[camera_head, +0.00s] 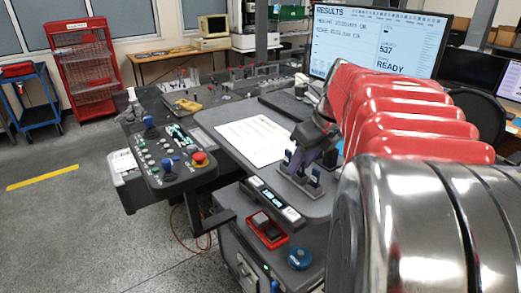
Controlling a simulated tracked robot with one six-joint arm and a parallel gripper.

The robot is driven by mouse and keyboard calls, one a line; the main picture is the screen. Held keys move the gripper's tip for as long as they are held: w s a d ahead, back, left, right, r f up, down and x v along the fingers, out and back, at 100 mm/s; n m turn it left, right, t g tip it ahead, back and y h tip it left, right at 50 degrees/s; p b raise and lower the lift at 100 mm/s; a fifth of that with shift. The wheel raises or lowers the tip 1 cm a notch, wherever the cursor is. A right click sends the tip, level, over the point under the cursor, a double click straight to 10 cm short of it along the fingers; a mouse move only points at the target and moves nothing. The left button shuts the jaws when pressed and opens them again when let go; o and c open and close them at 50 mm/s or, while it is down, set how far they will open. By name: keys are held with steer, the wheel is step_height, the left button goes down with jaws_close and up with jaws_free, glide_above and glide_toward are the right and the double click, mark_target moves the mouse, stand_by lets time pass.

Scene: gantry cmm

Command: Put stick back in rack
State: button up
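A small dark grey rack (300,186) stands on the right part of the grey worktop. Small upright pieces with blue parts, possibly sticks, stand in it: one at the left (287,158) and one at the right (315,177). My gripper (301,163) reaches down from the upper right, directly over or at the rack. Its dark, purplish fingers overlap the rack in this view. They are too small and dark to show whether they are open, shut or holding a stick. Part of the rack is hidden behind the gripper.
A white printed sheet (253,139) lies left of the rack. A control panel (168,160) with joysticks and a red button (199,158) is further left. A monitor (380,42) stands behind. A red tray (266,230) and blue round object (299,259) sit below the worktop's front edge.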

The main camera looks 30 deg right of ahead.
steer(key=shift+r, duration=0.1)
steer(key=v, duration=1.3)
steer(key=shift+s+r, duration=0.2)
steer(key=s+a+f+n, duration=0.1)
steer(key=a+f+n, duration=0.5)
steer(key=a+n, duration=0.3)
steer(key=s+a+f+n, duration=0.2)
steer(key=a+f+n, duration=0.4)
steer(key=n, duration=0.8)
steer(key=s+a+f+n+t, duration=0.1)
steer(key=s+a+f+n, duration=0.1)
steer(key=a+f+n, duration=0.5)
steer(key=a+n, duration=0.5)
steer(key=shift+a+n, duration=0.3)
steer(key=shift+a, duration=0.1)
